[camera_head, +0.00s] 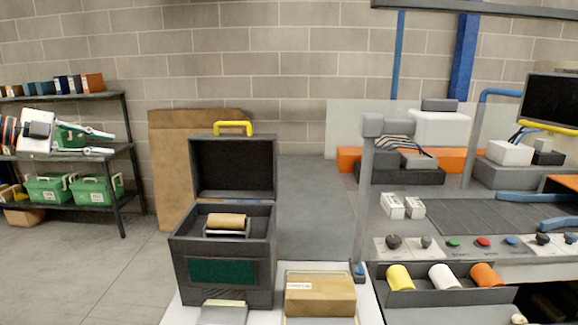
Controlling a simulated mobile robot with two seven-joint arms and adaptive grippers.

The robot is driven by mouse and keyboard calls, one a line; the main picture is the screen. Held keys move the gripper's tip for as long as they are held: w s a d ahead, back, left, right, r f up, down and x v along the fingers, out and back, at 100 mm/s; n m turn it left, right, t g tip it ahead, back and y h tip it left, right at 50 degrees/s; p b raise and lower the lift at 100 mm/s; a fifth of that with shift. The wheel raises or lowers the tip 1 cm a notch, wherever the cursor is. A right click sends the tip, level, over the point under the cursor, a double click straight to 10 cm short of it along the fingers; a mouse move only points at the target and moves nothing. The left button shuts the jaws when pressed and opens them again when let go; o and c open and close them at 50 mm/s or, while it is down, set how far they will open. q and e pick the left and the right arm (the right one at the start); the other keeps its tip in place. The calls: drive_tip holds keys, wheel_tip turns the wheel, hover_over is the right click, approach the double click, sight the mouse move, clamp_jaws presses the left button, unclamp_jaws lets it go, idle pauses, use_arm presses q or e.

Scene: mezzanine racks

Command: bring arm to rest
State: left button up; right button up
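My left gripper (112,143) shows at the left of the head view, in front of the shelf rack. A white arm link with a dark joint is behind its fingers. The two thin pale fingers point right and stand apart, with nothing between them. It is well to the left of the open black case and touches nothing that I can see. My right gripper does not show.
An open black case (222,245) with a yellow handle holds a brown roll (226,221). A cardboard box (320,295) lies beside it. The shelf rack (122,165) bears green bins (97,190). A control panel and equipment fill the right. Grey floor is clear between.

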use_arm(q)
drive_tip(key=d+f+h, duration=0.1)
drive_tip(key=d+f, duration=0.3)
drive_tip(key=f, duration=0.6)
drive_tip(key=d+f+h, duration=0.1)
drive_tip(key=d+f, duration=0.3)
drive_tip(key=f, duration=0.5)
drive_tip(key=s+d+f+n+t+y, duration=0.1)
drive_tip(key=s+f+n+t+y, duration=0.35)
drive_tip(key=f, duration=1.05)
drive_tip(key=s+a+f+n+g+y, duration=0.1)
drive_tip(key=s+a+f+g+y, duration=0.1)
drive_tip(key=s+f, duration=0.75)
drive_tip(key=s+a+f+n+g+y, duration=0.1)
drive_tip(key=s+a+f+n+y, duration=0.15)
drive_tip(key=s+f, duration=0.75)
drive_tip(key=s+a+f+g+y, duration=0.25)
drive_tip(key=s+f, duration=0.35)
drive_tip(key=s, duration=0.9)
drive_tip(key=s+d+f+n+h, duration=0.1)
drive_tip(key=d+n, duration=0.3)
drive_tip(key=d, duration=0.7)
drive_tip(key=s+d+f+n+t, duration=0.1)
drive_tip(key=d+n, duration=0.4)
drive_tip(key=d, duration=0.7)
drive_tip(key=shift+s+f+n+t+h, duration=0.25)
drive_tip(key=shift+f+n+t+h, duration=0.1)
drive_tip(key=shift+f, duration=0.25)
